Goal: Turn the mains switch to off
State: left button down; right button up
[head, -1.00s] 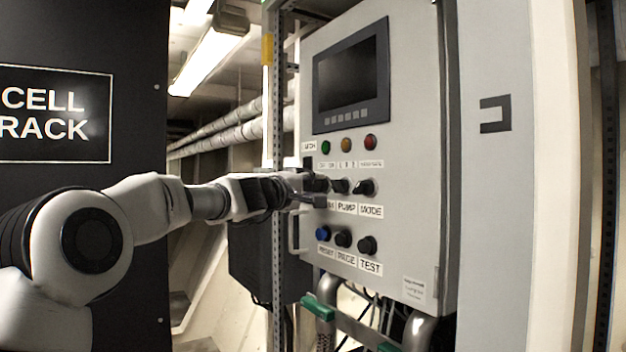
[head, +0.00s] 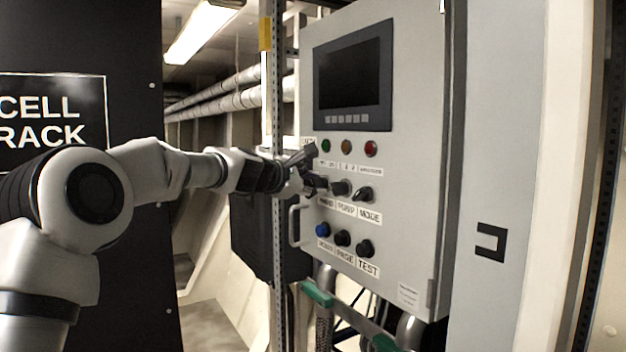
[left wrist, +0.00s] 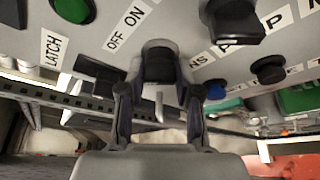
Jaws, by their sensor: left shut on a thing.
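The mains switch (left wrist: 160,65) is a black rotary knob on the grey cabinet, the leftmost of its row, below an "OFF ON" label (left wrist: 128,25). My left gripper (left wrist: 160,88) is shut on it, one finger on each side in the left wrist view. In the head view the left gripper (head: 312,170) is turned, with one finger pointing up, and mostly hides the knob. The knob's exact pointing direction cannot be told. My right gripper is in neither view.
The PUMP knob (head: 340,188) and MODE knob (head: 364,194) sit close to the right. Below are a blue button (head: 322,230) and black buttons. Lamps (head: 346,147) and a screen (head: 352,75) are above. A door handle (head: 294,225) stands out at lower left.

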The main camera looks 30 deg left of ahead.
pick_arm(q)
jog(key=shift+n, duration=0.4)
dwell(0.3)
jog(key=c, duration=0.8)
grip_release()
